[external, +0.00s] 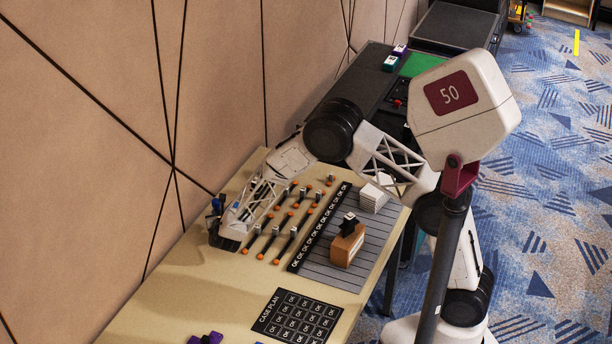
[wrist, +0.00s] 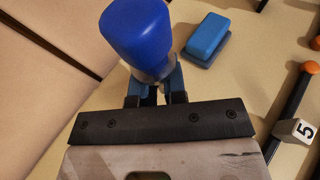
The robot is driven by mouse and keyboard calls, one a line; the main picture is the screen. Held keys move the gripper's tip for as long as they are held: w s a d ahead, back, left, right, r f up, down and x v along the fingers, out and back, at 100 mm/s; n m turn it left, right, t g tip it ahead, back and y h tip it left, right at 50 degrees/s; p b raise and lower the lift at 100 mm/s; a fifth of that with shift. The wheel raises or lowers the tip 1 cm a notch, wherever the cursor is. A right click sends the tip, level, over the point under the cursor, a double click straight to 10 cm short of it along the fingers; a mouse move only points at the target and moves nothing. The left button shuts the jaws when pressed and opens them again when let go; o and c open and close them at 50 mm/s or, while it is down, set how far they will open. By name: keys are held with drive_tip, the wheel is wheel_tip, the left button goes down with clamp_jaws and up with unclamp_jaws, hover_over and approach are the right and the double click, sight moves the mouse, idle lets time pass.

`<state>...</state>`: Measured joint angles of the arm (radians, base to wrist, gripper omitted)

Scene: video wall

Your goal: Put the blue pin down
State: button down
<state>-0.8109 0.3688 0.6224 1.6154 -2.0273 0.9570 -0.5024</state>
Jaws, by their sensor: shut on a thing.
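The blue pin (wrist: 137,38) is large in the wrist view, its wide rounded end toward the camera and its narrower end between my fingers. My gripper (wrist: 157,90) is shut on it. In the external view my gripper (external: 214,218) is at the left side of the table near the wall, with a small part of the blue pin (external: 217,203) showing. The pin's lower end is hidden, and I cannot tell whether it touches the table.
A blue block (wrist: 207,36) lies beside the pin. Black bars with orange ends and numbered cubes (external: 276,232) stand to the right. Beyond are a slatted grey mat (external: 320,272), brown box (external: 347,246) and white stack (external: 371,198). The table's near left (external: 190,290) is clear.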

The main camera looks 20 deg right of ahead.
drive_tip(key=shift+w+a, duration=0.1)
drive_tip(key=shift+w, duration=0.05)
drive_tip(key=shift+f, duration=1.75)
drive_tip(key=shift+f, duration=0.1)
drive_tip(key=c, duration=1.2)
unclamp_jaws()
drive_tip(key=shift+o, duration=0.2)
drive_tip(key=shift+v, duration=6.05)
drive_tip(key=shift+w, duration=0.1)
